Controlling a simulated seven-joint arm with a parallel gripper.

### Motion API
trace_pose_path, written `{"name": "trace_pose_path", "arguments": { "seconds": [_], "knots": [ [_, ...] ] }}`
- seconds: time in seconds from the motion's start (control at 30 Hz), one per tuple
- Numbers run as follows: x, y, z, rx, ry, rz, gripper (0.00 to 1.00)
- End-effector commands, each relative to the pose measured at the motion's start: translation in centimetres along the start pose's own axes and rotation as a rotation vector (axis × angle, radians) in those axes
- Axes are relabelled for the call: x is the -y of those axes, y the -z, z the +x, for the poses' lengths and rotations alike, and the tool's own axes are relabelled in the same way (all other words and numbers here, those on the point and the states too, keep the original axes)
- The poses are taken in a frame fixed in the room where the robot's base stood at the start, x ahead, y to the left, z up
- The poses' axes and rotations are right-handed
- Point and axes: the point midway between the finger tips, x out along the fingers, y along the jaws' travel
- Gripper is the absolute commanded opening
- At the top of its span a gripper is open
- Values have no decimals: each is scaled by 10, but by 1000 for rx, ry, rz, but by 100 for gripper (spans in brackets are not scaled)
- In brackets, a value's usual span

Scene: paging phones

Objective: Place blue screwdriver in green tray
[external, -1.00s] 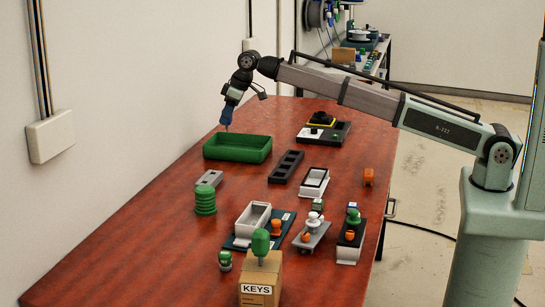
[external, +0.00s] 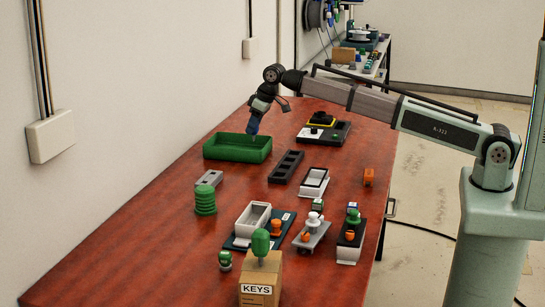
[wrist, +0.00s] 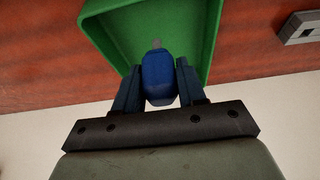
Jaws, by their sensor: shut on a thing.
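The green tray (external: 226,153) lies at the far left of the red-brown table, near the wall. My gripper (external: 253,128) is at the tray's far right part, pointing down. In the wrist view my gripper (wrist: 159,85) is shut on the blue screwdriver (wrist: 157,78), whose grey tip points toward the tray's inside. The tray (wrist: 97,17) shows behind it in that view. Whether the screwdriver touches the tray floor I cannot tell.
A black holder with slots (external: 286,167) lies to the right of the tray. A black and yellow device (external: 321,131) sits behind it. A grey block (external: 208,179) and stacked green discs (external: 205,200) stand nearer. A KEYS box (external: 260,283) stands in front.

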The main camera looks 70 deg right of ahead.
Motion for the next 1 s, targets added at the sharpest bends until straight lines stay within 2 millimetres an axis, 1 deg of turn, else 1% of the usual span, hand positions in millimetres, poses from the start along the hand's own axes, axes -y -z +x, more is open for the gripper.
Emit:
{"name": "trace_pose_path", "arguments": {
  "seconds": [0.03, 0.17, 0.43, 0.87, 0.9, 1.0],
  "knots": [
    [0, -2, 5, -1, 0, 0, 10],
    [0, -5, 12, 0, 0, -1, 10],
    [0, -17, 40, 1, 0, -1, 10],
    [0, -18, 44, -1, 0, -1, 10],
    [0, -18, 44, -1, 0, -1, 44],
    [0, -18, 44, -1, 0, -1, 54]
  ]
}}
